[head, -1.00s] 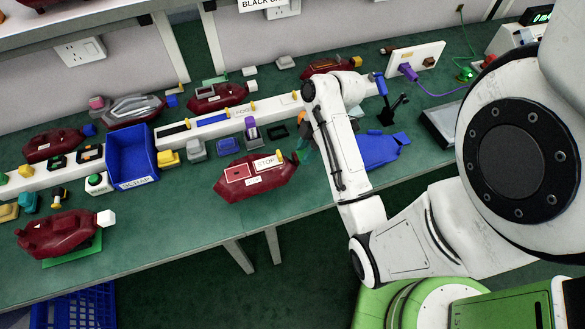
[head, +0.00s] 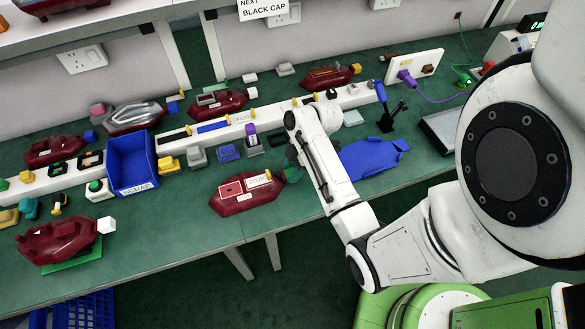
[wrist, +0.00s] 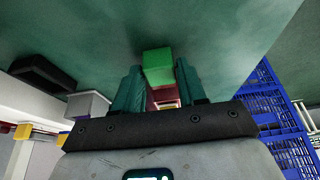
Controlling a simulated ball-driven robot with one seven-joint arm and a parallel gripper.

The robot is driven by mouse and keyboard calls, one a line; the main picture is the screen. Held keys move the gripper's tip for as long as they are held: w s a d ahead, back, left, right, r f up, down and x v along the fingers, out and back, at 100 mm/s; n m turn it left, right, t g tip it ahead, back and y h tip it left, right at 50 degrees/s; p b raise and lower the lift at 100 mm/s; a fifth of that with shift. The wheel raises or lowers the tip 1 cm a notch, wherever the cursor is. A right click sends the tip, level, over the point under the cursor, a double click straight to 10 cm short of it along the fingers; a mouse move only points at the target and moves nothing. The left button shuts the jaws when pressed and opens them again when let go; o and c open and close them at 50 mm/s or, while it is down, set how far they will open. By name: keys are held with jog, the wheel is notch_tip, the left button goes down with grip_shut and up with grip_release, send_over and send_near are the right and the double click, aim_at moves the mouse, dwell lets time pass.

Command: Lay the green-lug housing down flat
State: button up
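The green-lug housing (head: 240,203) is a dark red, elongated body with a red square plate and a STOP label on its visible face. It is near the front of the green bench, its lug end pointing right. In the wrist view its green lug (wrist: 158,66) is between my gripper's teal fingers (wrist: 160,78), with a bit of dark red body behind. My gripper appears closed on the lug, and it shows partly behind my arm in the head view (head: 292,168). I cannot tell whether the housing's underside fully touches the bench.
A white rail (head: 85,164) crosses the bench behind, with a blue scrap bin (head: 133,165). A blue flat piece (head: 370,160) lies to the right. Another red housing (head: 55,237) sits front left on a green pad. Bare bench (head: 165,225) lies left of the held housing.

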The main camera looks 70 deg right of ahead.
jog(key=o, duration=0.3)
jog(key=p+v, duration=0.2)
jog(key=v, duration=0.9)
jog(key=s+a+m+g+h, duration=0.2)
jog(key=a+m, duration=0.6)
jog(key=a, duration=1.3)
jog(key=shift+s+a+f+h+p, duration=0.3)
jog(key=shift+s+f+h+p, duration=0.1)
jog(key=shift+s+h, duration=0.15)
jog(key=shift+f+b, duration=0.6)
jog(key=shift+b, duration=0.05)
